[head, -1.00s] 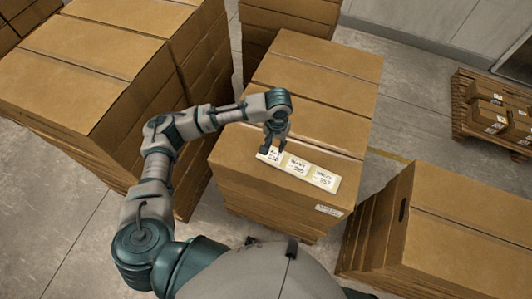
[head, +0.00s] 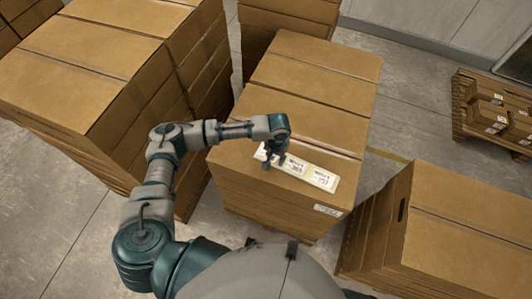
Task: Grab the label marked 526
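A pale strip with three white labels lies on the near top edge of the middle box stack. The left label (head: 260,153) is mostly hidden by my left gripper. The middle label (head: 294,165) and the right label (head: 322,177) lie uncovered to its right. The print on them is too small to read surely, so I cannot tell which one is 526. My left gripper (head: 273,162) points down at the left end of the strip, between the left and middle labels. Its fingers are small and dark, and I cannot tell whether they are open or touching. My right gripper is out of view.
The labels lie on a stack of brown boxes (head: 310,85). A larger box stack (head: 75,75) stands close on the left, beside my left arm. Another stack (head: 460,235) stands at the lower right. A pallet with small boxes (head: 490,115) is at the far right.

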